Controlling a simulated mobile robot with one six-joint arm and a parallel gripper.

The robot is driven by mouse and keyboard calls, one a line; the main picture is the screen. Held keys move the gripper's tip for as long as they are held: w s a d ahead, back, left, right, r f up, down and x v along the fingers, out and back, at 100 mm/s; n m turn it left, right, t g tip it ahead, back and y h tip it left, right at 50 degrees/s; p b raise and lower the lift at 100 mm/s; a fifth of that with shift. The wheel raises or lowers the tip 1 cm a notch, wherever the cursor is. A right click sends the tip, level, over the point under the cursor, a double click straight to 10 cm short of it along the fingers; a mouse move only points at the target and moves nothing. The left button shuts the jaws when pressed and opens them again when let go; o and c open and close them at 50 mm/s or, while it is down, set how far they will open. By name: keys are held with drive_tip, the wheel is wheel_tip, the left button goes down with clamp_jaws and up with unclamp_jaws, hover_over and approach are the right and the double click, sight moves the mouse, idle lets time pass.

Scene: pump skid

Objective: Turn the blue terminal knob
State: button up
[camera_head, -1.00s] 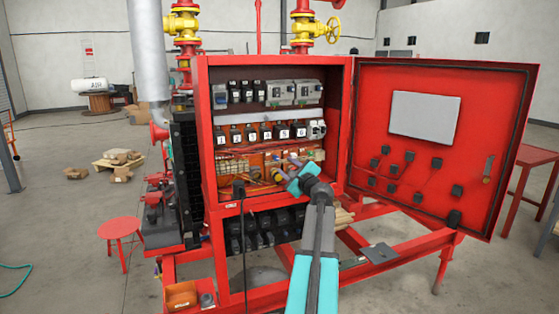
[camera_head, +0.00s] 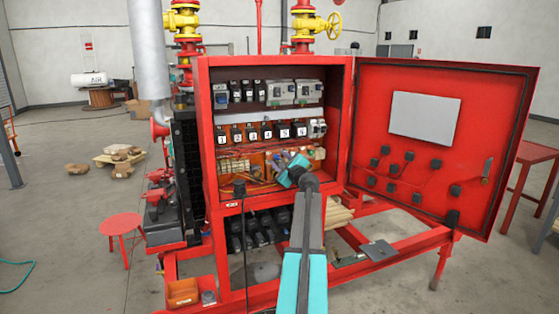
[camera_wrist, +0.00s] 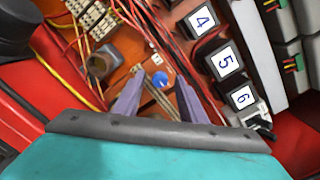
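The blue terminal knob (camera_wrist: 158,79) is a small round blue piece with a light mark, low in the open red cabinet (camera_head: 201,130). In the wrist view it lies just beyond my gripper (camera_wrist: 157,94), between the two purple-grey fingers. The fingers are spread apart with a gap between them, and nothing is held. In the head view my gripper (camera_head: 284,162) reaches into the lower part of the cabinet, and the knob cannot be made out there. Whether the fingertips touch anything is not clear.
Red and yellow wires (camera_wrist: 139,22) run close to the fingers. A row of numbered black modules (camera_head: 268,131) sits just above. The cabinet door (camera_head: 425,190) stands open at right.

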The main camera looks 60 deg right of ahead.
clamp_jaws()
drive_tip(key=shift+n+b, duration=0.3)
drive_tip(key=shift+b, duration=0.25)
drive_tip(key=n+b, duration=0.1)
drive_tip(key=b, duration=0.1)
drive_tip(key=n+b, duration=0.1)
drive_tip(key=b, duration=0.1)
drive_tip(key=shift+f, duration=0.25)
drive_tip(key=n+b, duration=0.6)
drive_tip(key=b, duration=0.2)
drive_tip(key=shift+n, duration=0.3)
drive_tip(key=n+b, duration=0.4)
drive_tip(key=b, duration=0.2)
drive_tip(key=shift+w+g, duration=0.1)
drive_tip(key=shift+g, duration=0.3)
drive_tip(key=n+b, duration=0.4)
drive_tip(key=shift+a+r+b, duration=0.1)
drive_tip(key=shift+r+b, duration=0.05)
drive_tip(key=shift+b, duration=0.15)
drive_tip(key=shift+n, duration=0.3)
